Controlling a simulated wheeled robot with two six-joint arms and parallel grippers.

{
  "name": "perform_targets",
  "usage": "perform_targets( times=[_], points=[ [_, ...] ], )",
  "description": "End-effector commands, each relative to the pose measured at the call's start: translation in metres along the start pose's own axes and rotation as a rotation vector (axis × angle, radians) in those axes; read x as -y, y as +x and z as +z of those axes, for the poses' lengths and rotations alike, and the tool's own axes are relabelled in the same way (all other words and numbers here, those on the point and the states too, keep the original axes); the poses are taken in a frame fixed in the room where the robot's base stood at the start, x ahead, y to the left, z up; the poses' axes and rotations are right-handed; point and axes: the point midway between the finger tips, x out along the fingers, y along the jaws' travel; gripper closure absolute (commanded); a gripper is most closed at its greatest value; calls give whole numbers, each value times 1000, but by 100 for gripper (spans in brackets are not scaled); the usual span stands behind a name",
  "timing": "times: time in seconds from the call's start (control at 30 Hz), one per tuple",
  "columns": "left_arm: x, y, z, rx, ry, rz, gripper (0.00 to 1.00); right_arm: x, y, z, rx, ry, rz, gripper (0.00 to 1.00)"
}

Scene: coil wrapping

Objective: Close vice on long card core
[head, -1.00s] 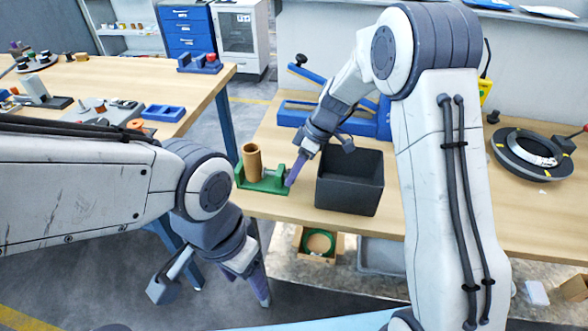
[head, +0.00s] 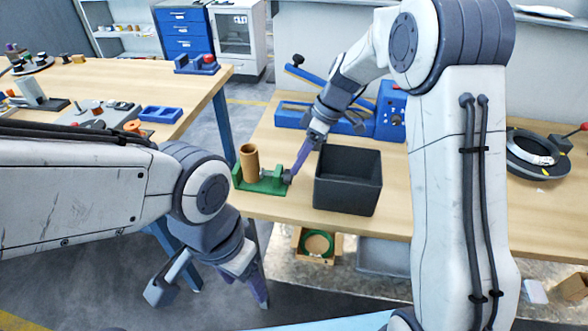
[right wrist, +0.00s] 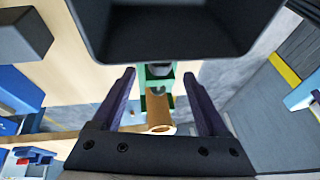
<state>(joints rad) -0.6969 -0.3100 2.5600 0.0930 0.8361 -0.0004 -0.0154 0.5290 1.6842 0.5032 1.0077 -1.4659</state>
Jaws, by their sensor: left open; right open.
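The green vice (head: 265,187) stands near the left front edge of the right-hand table. The long brown card core (head: 250,163) stands upright in it. In the head view I cannot tell whether the jaws touch the core. A dark knob (head: 288,178) is at the vice's right end. My right gripper (head: 298,172) is open beside this knob; contact is unclear. In the right wrist view the green vice (right wrist: 152,71) and card core (right wrist: 158,106) show between the spread fingers (right wrist: 159,74). My left gripper (head: 212,298) is open and empty, low before the table.
A black open bin (head: 348,205) stands just right of the vice. A blue machine (head: 390,112) is behind it, and a ring-shaped fixture (head: 540,155) sits at the right. The left table (head: 110,80) holds several small parts. A floor gap separates the tables.

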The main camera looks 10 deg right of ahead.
Motion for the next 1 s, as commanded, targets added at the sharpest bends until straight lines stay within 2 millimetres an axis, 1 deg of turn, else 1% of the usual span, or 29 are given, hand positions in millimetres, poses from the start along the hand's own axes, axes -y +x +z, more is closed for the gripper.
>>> perform_targets(
  times=[0.03,0.1,0.2,0.3,0.43,0.67,0.73,0.77,0.87,0.97,1.0],
  points=[
    [0,1,0,0,0,0,38,-1,-11,0,-2,-1,5,24],
    [0,1,0,0,0,0,38,-1,-24,0,-2,0,4,24],
    [0,2,0,0,0,0,38,-1,-38,0,-1,0,3,24],
    [0,2,0,0,0,0,38,-1,-47,0,-1,0,1,24],
    [0,2,0,0,0,0,38,0,-51,0,0,0,0,24],
    [0,2,0,0,0,0,38,0,-51,0,0,0,0,24],
    [0,2,0,0,0,0,38,5,-51,-2,5,5,-2,24],
    [0,2,0,0,0,0,38,10,-50,-4,11,12,-3,24],
    [0,2,0,0,0,0,38,45,-45,-15,53,63,-4,24],
    [0,2,0,0,0,0,38,105,-37,-22,122,155,10,24],
    [0,2,0,0,0,0,38,132,-33,-21,151,197,23,24]
  ],
)
